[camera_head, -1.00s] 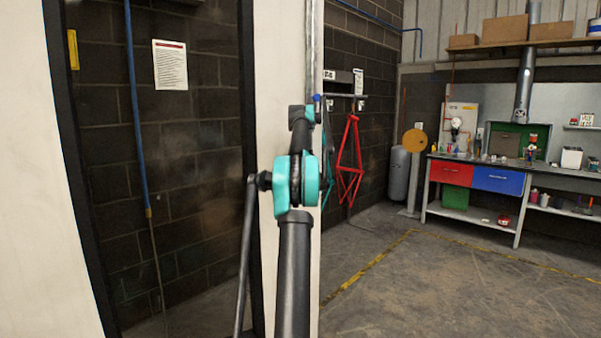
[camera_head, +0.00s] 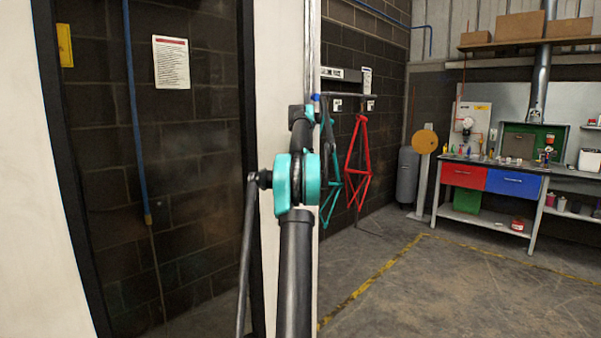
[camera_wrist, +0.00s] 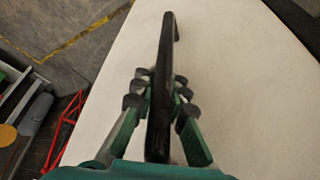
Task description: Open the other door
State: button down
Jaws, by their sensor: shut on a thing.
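A white door panel (camera_head: 275,70) with a dark-framed glass window (camera_head: 180,200) stands close in front of me in the head view. In the wrist view the white door face (camera_wrist: 235,80) fills most of the picture, with a black bar handle (camera_wrist: 166,40) standing out from it. My gripper (camera_wrist: 158,92) is shut around this handle, with fingers on both sides of the bar. In the head view my arm covers part of the door's right side, and the handle and fingers are hidden behind it.
A brick wall with a notice (camera_head: 171,62) shows through the window. Right of the door edge, a red bike frame (camera_head: 357,165) hangs by the wall. A workbench (camera_head: 490,180) stands farther back. The floor (camera_head: 440,290) between is clear, with a yellow line.

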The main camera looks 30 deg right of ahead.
jog(key=c, duration=1.5)
grip_release()
jog(key=shift+w+a, duration=0.25)
jog(key=shift+a, duration=0.3)
jog(key=shift+s+d, duration=0.1)
jog(key=v, duration=1.2)
jog(key=shift+d, duration=0.1)
